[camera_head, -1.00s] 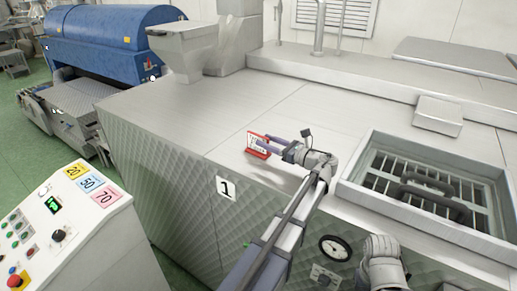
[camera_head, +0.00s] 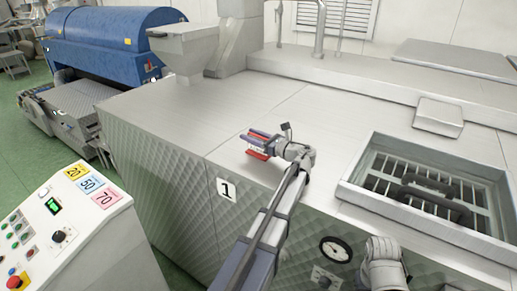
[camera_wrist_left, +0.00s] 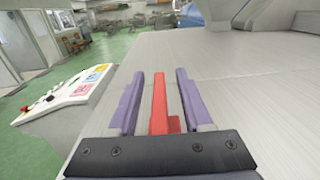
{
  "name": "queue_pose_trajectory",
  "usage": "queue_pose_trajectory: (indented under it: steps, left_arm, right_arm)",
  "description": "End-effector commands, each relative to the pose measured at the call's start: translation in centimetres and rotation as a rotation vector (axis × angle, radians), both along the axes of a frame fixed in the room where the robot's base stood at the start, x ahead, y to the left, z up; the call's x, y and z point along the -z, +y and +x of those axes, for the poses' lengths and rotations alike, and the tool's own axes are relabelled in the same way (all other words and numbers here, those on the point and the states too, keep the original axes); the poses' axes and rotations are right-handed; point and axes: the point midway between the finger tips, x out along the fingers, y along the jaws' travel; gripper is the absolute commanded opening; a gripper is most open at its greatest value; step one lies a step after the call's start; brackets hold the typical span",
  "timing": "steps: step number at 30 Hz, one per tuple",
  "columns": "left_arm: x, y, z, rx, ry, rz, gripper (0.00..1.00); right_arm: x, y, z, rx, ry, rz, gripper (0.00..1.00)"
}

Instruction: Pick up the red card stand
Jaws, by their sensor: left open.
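The red card stand (camera_head: 257,155) stands on the steel top of the machine, near its front edge, partly hidden by my left gripper (camera_head: 256,141) in the head view. In the left wrist view the red card stand (camera_wrist_left: 158,106) shows edge-on between the two purple fingers of my left gripper (camera_wrist_left: 158,90). The fingers are open, one on each side of it.
A recessed basin with a grate (camera_head: 430,190) lies to the right on the steel top (camera_head: 190,125). A small steel block (camera_head: 438,116) sits behind it. A control panel (camera_head: 75,235) stands at the lower left. The steel top around the stand is clear.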

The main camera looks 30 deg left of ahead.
Motion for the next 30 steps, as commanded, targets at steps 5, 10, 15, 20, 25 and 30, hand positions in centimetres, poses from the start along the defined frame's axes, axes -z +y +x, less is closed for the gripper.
queue_pose_trajectory:
  steps: [5,10,15,20,25,30]
  left_arm:
    - [0.0,-0.07,0.0,0.001,0.0,0.0,0.41]
    - [0.0,-0.09,0.0,0.001,0.0,0.0,0.22]
    - [0.0,-0.1,0.0,0.001,0.0,0.0,0.03]
    - [0.0,-0.1,0.01,0.001,0.0,0.0,0.0]
    - [0.0,-0.1,0.0,0.001,0.0,0.0,0.0]
    - [-0.01,-0.1,0.01,0.001,0.0,0.0,0.0]
  right_arm:
    - [0.0,0.0,0.0,0.0,0.0,0.0,0.0]
    - [0.0,0.0,0.0,0.0,0.0,0.0,0.0]
    - [0.0,0.0,0.0,0.0,0.0,0.0,0.0]
    - [0.0,0.0,0.0,0.0,0.0,0.0,0.0]
    - [0.0,0.0,0.0,0.0,0.0,0.0,0.0]
    - [0.0,0.0,0.0,0.0,0.0,0.0,0.0]
